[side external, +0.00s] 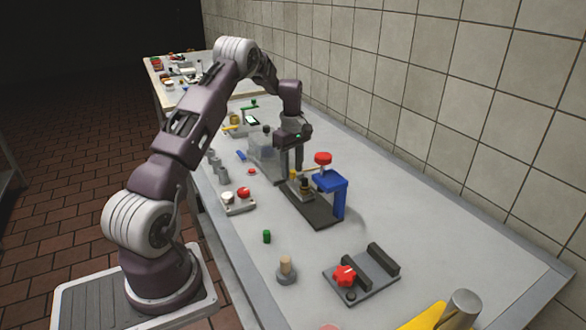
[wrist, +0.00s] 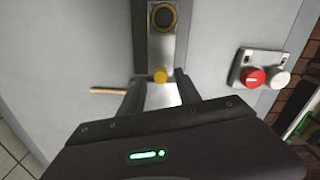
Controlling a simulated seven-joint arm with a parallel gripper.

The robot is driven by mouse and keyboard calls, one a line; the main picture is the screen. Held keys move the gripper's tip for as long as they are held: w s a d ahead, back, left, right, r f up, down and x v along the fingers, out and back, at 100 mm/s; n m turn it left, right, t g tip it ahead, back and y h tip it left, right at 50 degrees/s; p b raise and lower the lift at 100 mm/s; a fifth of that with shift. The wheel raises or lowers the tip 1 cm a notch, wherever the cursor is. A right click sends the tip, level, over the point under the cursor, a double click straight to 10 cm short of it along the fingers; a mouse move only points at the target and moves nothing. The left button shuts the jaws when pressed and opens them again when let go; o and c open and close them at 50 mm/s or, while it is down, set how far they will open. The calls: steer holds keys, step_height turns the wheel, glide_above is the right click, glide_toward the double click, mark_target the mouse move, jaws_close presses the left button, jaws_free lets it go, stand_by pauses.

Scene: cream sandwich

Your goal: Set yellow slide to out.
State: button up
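A small yellow knob (side external: 293,174), which I take to be the yellow slide's handle, stands at the far end of a dark base plate (side external: 316,212). In the wrist view the yellow knob (wrist: 160,75) lies between the fingertips of my gripper (wrist: 159,82), with a gap on each side. My gripper (side external: 292,167) is open and points down over the knob. The slide's lower part is partly hidden by my gripper.
A blue stand (side external: 340,187) with a red knob (side external: 323,158) rises beside the base plate. A grey box (side external: 262,158) is close behind my gripper. A panel with a red and a white knob (wrist: 264,70) lies to one side. A tan rod (wrist: 108,90) lies beside a finger.

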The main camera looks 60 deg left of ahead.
step_height(320, 180, up, 7)
steer(key=shift+r, duration=0.1)
stand_by(0.4)
steer(key=s+d+r+m+t, duration=0.1)
steer(key=s+d+r+m, duration=0.3)
steer(key=d+r, duration=0.6)
steer(key=s+d+r+m+t, duration=0.25)
steer(key=d+r+m, duration=0.4)
steer(key=d, duration=0.55)
steer(key=s+d+m+t, duration=0.1)
steer(key=s+d+m, duration=0.4)
steer(key=s, duration=0.5)
steer(key=s+d+f+m+t, duration=0.1)
steer(key=s+d+m, duration=0.4)
steer(key=s+d, duration=0.2)
steer(key=s, duration=0.2)
steer(key=shift+s+d, duration=0.4)
steer(key=shift+m, duration=0.25)
